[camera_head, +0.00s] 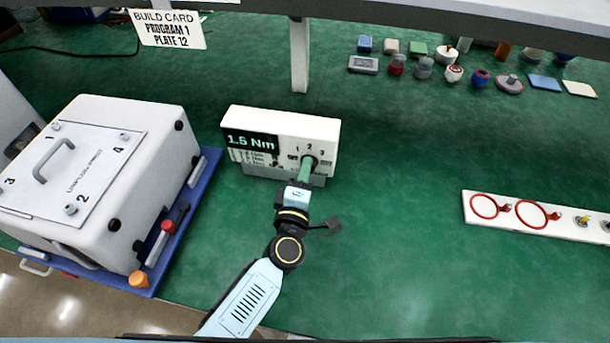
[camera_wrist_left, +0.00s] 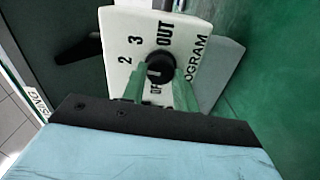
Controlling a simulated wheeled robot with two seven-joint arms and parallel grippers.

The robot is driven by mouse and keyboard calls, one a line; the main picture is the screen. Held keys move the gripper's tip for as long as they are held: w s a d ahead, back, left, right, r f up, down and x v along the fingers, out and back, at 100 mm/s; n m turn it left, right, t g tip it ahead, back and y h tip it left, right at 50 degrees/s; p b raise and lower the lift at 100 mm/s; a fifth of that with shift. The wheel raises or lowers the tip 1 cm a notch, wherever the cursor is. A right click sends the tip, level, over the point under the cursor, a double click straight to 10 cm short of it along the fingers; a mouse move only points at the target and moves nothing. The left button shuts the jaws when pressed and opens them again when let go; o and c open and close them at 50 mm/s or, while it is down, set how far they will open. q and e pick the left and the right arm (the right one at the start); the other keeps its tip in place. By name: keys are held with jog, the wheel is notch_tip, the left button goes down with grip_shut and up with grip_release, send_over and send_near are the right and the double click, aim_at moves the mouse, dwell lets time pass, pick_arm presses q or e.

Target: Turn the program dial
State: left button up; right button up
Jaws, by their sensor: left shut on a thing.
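The build card (camera_head: 170,30) reads program 1, plate 12. My right gripper is out of view.
A white strip with red rings (camera_head: 540,217) lies at the right. Several small parts, including a grey box (camera_head: 363,64), sit at the back right. The bench between is clear.

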pick_arm(q)
jog(key=shift+d+f+n+b, duration=0.15)
jog(key=shift+n+b, duration=1.4)
jog(key=shift+n, duration=3.25)
jog(key=shift+a+f+n+b, duration=0.1)
jog(key=shift+n+b, duration=1.4)
jog(key=shift+n, duration=3.3)
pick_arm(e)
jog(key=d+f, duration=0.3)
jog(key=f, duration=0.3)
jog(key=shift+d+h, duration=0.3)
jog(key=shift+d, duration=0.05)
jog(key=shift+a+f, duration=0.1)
pick_arm(q)
jog(key=o, duration=0.8)
jog(key=shift+o, duration=0.8)
jog(key=shift+d, duration=0.1)
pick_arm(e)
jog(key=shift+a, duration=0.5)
